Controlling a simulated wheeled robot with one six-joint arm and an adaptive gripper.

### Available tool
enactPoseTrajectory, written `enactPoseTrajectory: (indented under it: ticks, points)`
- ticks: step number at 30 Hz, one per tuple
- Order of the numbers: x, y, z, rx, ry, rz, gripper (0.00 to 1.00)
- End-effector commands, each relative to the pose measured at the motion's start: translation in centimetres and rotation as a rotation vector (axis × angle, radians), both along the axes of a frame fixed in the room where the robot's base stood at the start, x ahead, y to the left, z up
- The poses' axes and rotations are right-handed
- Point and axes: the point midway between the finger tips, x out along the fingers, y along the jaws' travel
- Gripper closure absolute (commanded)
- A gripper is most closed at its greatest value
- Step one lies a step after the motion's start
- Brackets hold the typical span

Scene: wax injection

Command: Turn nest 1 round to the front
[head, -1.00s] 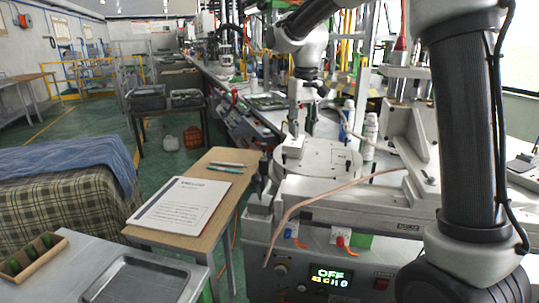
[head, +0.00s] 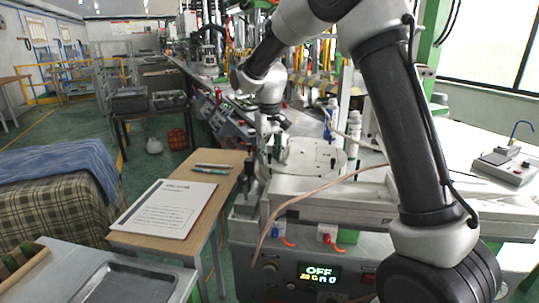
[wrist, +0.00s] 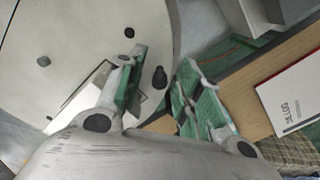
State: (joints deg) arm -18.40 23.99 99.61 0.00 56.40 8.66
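The round pale disc (head: 322,155) sits on the machine top, with several small dark pegs on it. It fills the upper left of the wrist view (wrist: 60,25). My gripper (head: 266,150) is at the disc's left edge in the head view. In the wrist view my gripper (wrist: 162,95) is open, with green-padded fingers apart. A dark peg (wrist: 160,77) near the disc's rim shows in the gap between the fingers, with no visible contact. The left finger partly covers a light plate with a dark outline on the disc. I cannot read any nest number.
A wooden side table (head: 225,165) with a printed document (head: 167,208) and pens stands left of the machine. A copper-coloured tube (head: 310,192) arches across the machine front. The control display (head: 319,272) reads OFF.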

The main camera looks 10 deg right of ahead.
Motion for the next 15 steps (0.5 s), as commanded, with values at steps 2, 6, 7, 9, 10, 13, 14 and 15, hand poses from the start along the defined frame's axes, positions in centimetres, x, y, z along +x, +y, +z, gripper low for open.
enactPoseTrajectory:
  ticks: [2, 6, 7, 9, 10, 13, 14, 15]
  points:
    - [0.0, 0.0, 0.01, 0.0, 0.0, 0.0, 0.65]
    - [0.0, 0.0, 0.03, 0.0, 0.0, 0.0, 0.83]
    - [0.0, 0.0, 0.03, 0.0, 0.0, 0.0, 0.88]
    - [0.0, 0.0, 0.03, 0.0, 0.0, 0.0, 1.0]
    - [0.0, 0.0, 0.03, 0.0, 0.0, 0.0, 1.0]
    - [0.0, 0.0, 0.04, 0.0, 0.0, 0.0, 1.0]
    - [0.0, 0.0, 0.04, 0.0, 0.0, 0.0, 1.0]
    - [0.0, 0.0, 0.04, 0.0, 0.0, 0.0, 1.0]
